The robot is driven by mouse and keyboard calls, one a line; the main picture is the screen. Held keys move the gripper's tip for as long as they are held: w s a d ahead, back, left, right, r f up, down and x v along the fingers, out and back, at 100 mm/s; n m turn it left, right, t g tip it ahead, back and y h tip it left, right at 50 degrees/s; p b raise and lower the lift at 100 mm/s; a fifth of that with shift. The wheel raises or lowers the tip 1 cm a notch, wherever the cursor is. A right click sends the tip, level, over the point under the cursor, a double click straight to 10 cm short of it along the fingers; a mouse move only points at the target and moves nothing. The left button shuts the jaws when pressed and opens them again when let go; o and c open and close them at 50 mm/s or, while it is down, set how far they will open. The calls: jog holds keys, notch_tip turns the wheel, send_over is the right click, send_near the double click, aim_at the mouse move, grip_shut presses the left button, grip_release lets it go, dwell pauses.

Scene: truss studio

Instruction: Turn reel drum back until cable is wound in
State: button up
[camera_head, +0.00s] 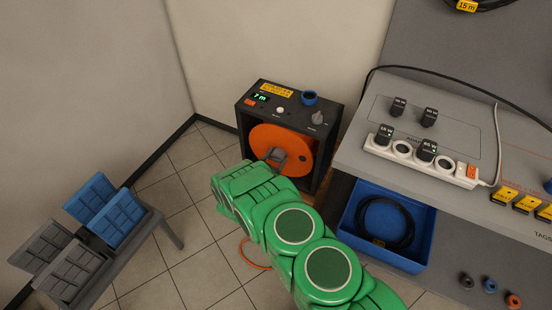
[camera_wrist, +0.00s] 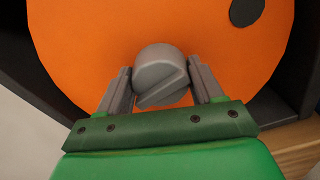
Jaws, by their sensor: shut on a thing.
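The orange reel drum (camera_head: 282,143) sits upright in a dark box housing (camera_head: 242,128). A grey knob (camera_wrist: 160,76) stands out from the drum's face in the wrist view. My gripper (camera_head: 272,158) is at the drum's front, with its two grey fingers shut on the knob from both sides. The wrist view shows the fingers (camera_wrist: 160,88) against it. A dark round hole (camera_wrist: 246,11) shows in the drum at upper right. The housing's display (camera_head: 260,98) reads what looks like 7 m. An orange cable (camera_head: 252,258) lies on the floor, partly hidden behind my green arm.
A blue cup-like ring (camera_head: 309,98) and a dial (camera_head: 317,118) are on the housing's top. At right stands a grey bench (camera_head: 350,150) with a power strip (camera_head: 420,162) and a blue bin (camera_head: 424,245) below. A rack of panels (camera_head: 118,220) stands at left. Tiled floor lies between.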

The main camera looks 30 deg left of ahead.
dwell(0.4)
jog(key=o, duration=1.5)
jog(key=shift+s, duration=3.95)
